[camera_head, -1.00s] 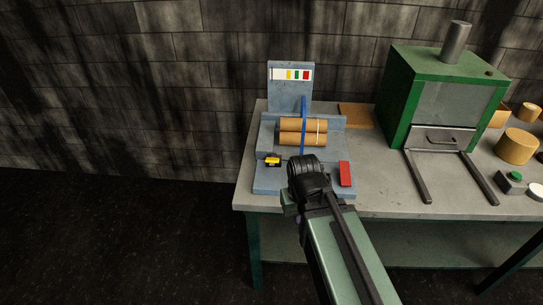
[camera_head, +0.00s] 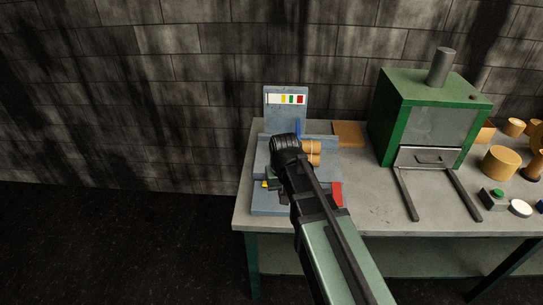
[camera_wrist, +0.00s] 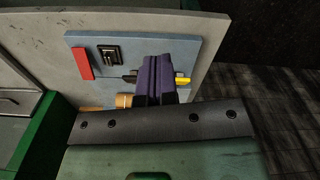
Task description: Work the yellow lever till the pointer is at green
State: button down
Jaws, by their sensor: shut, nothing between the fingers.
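The yellow lever (camera_head: 264,184) sits at the left front of the blue-grey calender stack (camera_head: 272,207), mostly hidden by my arm in the head view. In the wrist view its yellow end (camera_wrist: 183,80) shows just right of my gripper (camera_wrist: 155,78). My gripper is shut and empty, low over the stack; I cannot tell whether it touches the lever. The colour scale (camera_head: 287,99) on the upright panel has white, yellow, green and red parts. A thin dark mark, seemingly the pointer (camera_head: 268,99), is at its white left end. Tan rollers (camera_head: 313,154) are partly hidden behind my wrist.
A red block (camera_head: 337,194) stands at the stack's right front. A green oven-like box (camera_head: 390,125) with two front rails stands right of it on the grey table (camera_head: 375,207). Several tan cylinders and a green button box (camera_head: 492,197) lie farther right.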

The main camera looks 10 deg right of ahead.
jog(key=w+r+m+p, duration=0.1)
jog(key=w+r, duration=0.1)
jog(key=w, duration=0.6)
jog(key=w+r+m+p, duration=0.1)
jog(key=w+r, duration=0.2)
jog(key=w, duration=0.5)
jog(key=shift+w+a+r+m+t, duration=0.25)
jog(key=shift+w+a+m+t, duration=0.1)
jog(key=shift+a+m+t, duration=0.1)
jog(key=f+b, duration=0.3)
jog(key=f, duration=0.1)
jog(key=f+b, duration=0.7)
jog(key=b, duration=0.1)
jog(key=shift+w+d+f, duration=0.1)
jog(key=shift+w+f, duration=0.25)
jog(key=shift+f, duration=0.05)
jog(key=shift+s+a+f+b, duration=0.2)
jog(key=shift+s+f+b, duration=0.6)
jog(key=shift+b, duration=0.3)
jog(key=shift+f, duration=0.15)
